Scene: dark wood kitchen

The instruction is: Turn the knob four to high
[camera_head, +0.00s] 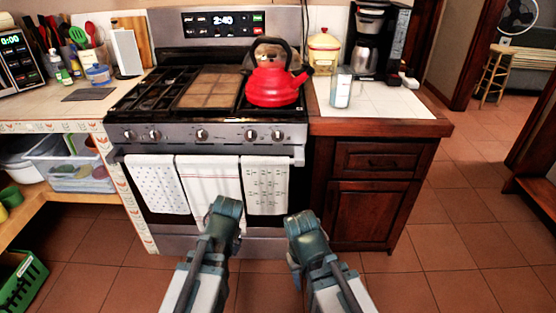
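A row of silver knobs runs along the front panel of the stove (224,136). Counting from the left, the fourth knob (252,135) is right of the middle one, with another knob (278,135) close to its right. The knobs' markings are too small to read. My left gripper (226,207) is low in front of the oven door, below and left of the fourth knob.
Towels (211,180) hang over the oven handle below the knobs. A red kettle (273,85) stands on the right burners. The right counter (388,104) holds a coffee maker (378,40), a yellow canister (324,52) and a glass jar (341,92).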

